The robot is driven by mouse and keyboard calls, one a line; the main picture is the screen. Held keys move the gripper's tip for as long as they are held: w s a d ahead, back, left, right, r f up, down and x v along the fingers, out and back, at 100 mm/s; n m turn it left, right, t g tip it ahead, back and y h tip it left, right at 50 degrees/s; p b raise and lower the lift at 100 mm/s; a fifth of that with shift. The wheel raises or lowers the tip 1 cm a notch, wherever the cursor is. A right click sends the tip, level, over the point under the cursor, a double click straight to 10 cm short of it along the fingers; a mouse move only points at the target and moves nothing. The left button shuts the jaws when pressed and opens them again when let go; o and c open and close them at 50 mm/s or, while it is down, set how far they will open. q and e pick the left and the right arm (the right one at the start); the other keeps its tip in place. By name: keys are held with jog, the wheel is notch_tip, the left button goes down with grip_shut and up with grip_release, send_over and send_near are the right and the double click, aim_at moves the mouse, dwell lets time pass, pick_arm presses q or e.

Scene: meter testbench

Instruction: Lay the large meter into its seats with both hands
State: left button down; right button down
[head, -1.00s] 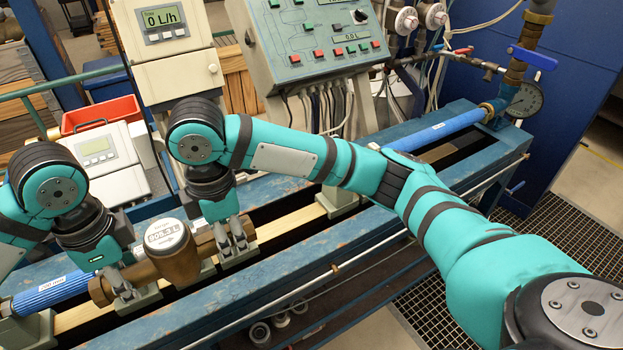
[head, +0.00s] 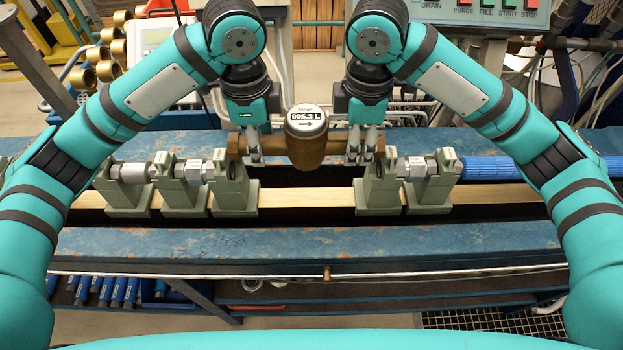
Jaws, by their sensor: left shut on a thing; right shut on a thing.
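The large meter (head: 306,147) is a bronze body with a round display reading 905.3 L. It is level, held between my two grippers above and behind the bench rail. My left gripper (head: 254,150) is shut on its left pipe end, and my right gripper (head: 364,150) is shut on its right pipe end. The seats are grey-green stands on the rail: a left stand (head: 232,192) and a right stand (head: 377,190), with a gap between them. The meter appears above this gap, apart from the stands; its exact height is unclear.
More stands with metal couplings (head: 190,172) sit left of the gap, and a coupling (head: 412,168) sits to its right. A blue pipe (head: 497,167) continues rightward. The blue bench front beam (head: 310,252) is clear. A control panel (head: 470,15) stands behind.

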pick_arm(q)
jog(key=shift+s+a+r, duration=0.2)
jog(key=shift+a+r, duration=0.05)
pick_arm(e)
jog(key=shift+s+a+r, duration=0.15)
jog(key=shift+a+r, duration=0.1)
jog(key=shift+a, duration=0.05)
